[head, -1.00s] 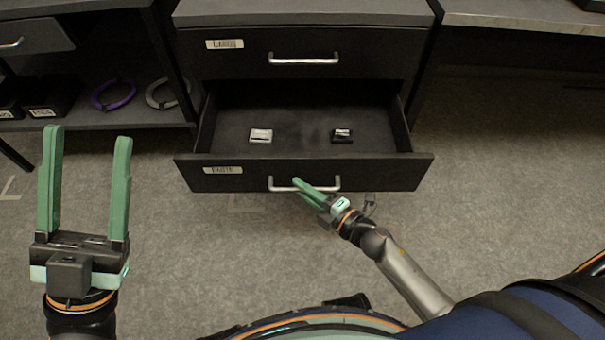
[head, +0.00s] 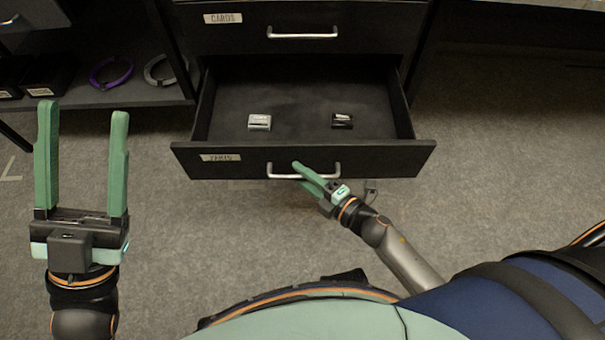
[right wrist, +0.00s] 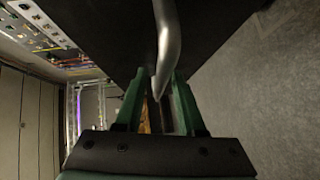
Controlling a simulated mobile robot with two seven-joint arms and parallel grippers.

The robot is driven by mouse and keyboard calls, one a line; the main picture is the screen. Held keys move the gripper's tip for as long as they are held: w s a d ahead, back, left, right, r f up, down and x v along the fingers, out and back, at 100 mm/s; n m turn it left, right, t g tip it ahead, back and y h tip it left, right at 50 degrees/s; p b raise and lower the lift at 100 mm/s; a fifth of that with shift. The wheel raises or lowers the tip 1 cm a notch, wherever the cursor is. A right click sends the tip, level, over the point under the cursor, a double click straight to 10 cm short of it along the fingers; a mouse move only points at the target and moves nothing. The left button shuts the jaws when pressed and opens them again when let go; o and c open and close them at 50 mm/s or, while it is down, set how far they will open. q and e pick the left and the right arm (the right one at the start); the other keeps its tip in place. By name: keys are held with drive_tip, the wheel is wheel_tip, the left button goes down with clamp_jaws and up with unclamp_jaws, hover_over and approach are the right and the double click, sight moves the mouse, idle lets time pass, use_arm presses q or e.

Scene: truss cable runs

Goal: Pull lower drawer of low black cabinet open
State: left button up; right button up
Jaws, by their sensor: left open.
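The low black cabinet (head: 385,30) is in the middle of the head view. Its lower drawer (head: 225,165) stands out from the cabinet, and its inside floor shows. A light small box (head: 259,122) and a black small box (head: 342,121) lie in it. My right gripper (head: 303,175) is at the right part of the drawer's bar handle (head: 283,176). My left gripper (head: 82,110) is open and empty, left of the drawer.
The upper drawer (head: 370,30), labelled CARDS, is shut. At left, a shelf (head: 120,95) holds a purple ring (head: 111,73), a grey ring (head: 166,70) and dark bins (head: 48,75). The grey floor (head: 510,160) is clear at right.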

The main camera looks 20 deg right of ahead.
drive_tip(key=shift+o, duration=0.2)
use_arm(q)
drive_tip(key=shift+w+a+n+y+p, duration=0.2)
drive_tip(key=shift+w+n+y+p, duration=0.5)
drive_tip(key=shift+y+p, duration=0.3)
use_arm(e)
drive_tip(key=v, duration=1.2)
drive_tip(key=shift+s+r, duration=0.15)
drive_tip(key=shift+s, duration=0.05)
use_arm(q)
drive_tip(key=shift+r, duration=0.15)
use_arm(e)
drive_tip(key=shift+d, duration=0.1)
